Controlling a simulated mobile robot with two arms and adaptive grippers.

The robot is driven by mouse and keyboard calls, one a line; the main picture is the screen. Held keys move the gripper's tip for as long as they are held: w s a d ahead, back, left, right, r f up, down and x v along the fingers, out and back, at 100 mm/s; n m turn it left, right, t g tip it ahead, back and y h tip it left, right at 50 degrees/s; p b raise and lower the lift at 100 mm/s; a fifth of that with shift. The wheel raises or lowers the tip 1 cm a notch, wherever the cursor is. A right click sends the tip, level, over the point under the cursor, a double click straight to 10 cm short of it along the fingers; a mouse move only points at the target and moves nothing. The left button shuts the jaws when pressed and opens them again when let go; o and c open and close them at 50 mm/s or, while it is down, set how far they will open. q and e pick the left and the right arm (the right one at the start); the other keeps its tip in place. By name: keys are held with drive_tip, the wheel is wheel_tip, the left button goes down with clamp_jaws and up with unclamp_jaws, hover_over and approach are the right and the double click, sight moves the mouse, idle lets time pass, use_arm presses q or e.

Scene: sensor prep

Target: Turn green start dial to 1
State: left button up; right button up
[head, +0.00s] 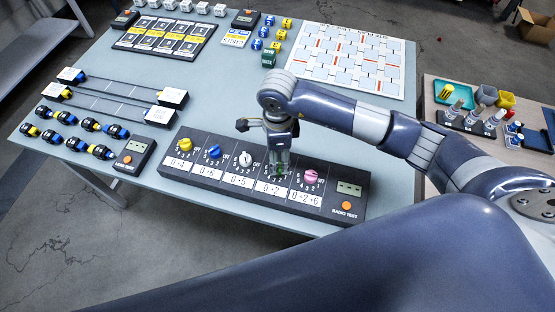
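The green start dial (279,169) is on the black dial panel (343,217), between the white dial and the pink dial. Only a little of its green shows; my gripper hides the rest, and its pointer setting is not readable. My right gripper (279,173) comes down over it from above, with fingers on either side of the dial. I cannot tell whether the fingers press on it. A label (272,188) that seems to read 0-2 sits in front of this dial. My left gripper is not in view.
The yellow (185,145), blue (214,152), white (245,159) and pink (310,177) dials share the panel, pink close to my gripper. An orange button (346,206) is at its right end. A patterned board (345,57) lies behind my forearm.

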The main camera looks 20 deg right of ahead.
drive_tip(key=shift+f+p, duration=0.35)
drive_tip(key=shift+f, duration=1.8)
drive_tip(key=c, duration=1.1)
